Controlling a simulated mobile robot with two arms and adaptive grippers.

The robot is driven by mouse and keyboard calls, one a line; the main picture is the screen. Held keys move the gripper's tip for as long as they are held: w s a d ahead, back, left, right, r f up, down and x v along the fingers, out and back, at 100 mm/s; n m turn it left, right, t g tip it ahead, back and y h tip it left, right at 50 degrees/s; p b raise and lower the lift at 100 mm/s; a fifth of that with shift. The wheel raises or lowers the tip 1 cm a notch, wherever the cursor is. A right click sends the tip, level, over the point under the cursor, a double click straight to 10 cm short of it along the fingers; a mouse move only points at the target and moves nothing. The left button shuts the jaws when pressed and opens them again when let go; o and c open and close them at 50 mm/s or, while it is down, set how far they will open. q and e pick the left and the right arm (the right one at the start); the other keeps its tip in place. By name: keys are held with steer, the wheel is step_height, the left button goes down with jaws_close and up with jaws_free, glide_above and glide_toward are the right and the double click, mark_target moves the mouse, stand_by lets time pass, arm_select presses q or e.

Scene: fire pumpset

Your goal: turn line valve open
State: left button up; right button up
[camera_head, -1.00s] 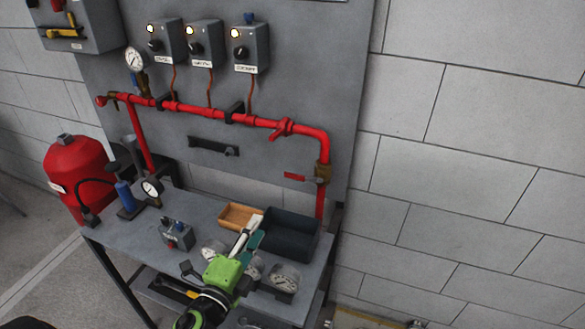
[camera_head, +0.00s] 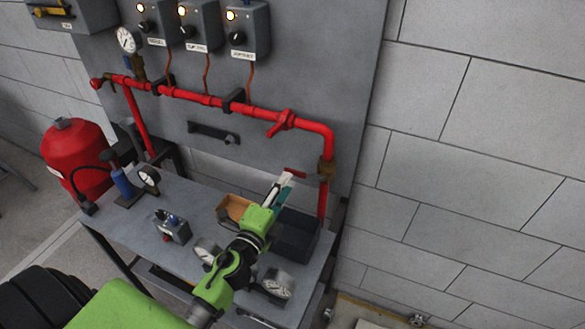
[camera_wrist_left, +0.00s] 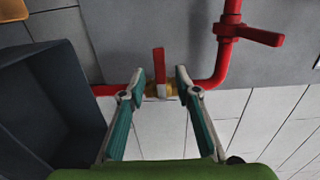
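A brass valve (camera_head: 326,168) sits on the red pipe's downward run at the right of the panel. Its red lever (camera_head: 294,172) points left, across the pipe's run. In the left wrist view the brass valve (camera_wrist_left: 164,90) and its red lever (camera_wrist_left: 159,62) show between and beyond the fingertips. My left gripper (camera_head: 284,181) is open and empty, just short of the lever; it also shows in the left wrist view (camera_wrist_left: 161,80). Contact with the lever is not visible. A second red handle (camera_head: 281,123) is higher on the horizontal pipe. My right gripper is out of view.
A dark bin (camera_head: 296,240) and an orange tray (camera_head: 232,208) are on the grey table (camera_head: 200,225) below my left arm. Round gauges (camera_head: 277,283) lie near the front edge. A red tank (camera_head: 75,155) stands at left. Control boxes (camera_head: 247,32) hang above the pipe.

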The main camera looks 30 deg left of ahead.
mark_target(293, 173)
arm_select(q)
steer(key=w, duration=0.4)
steer(key=shift+w+a+p, duration=0.1)
steer(key=shift+w+p, duration=0.2)
steer(key=shift+w, duration=0.85)
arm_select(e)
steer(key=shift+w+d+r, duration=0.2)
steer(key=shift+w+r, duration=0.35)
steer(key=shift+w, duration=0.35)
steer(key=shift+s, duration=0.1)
arm_select(q)
jaws_close()
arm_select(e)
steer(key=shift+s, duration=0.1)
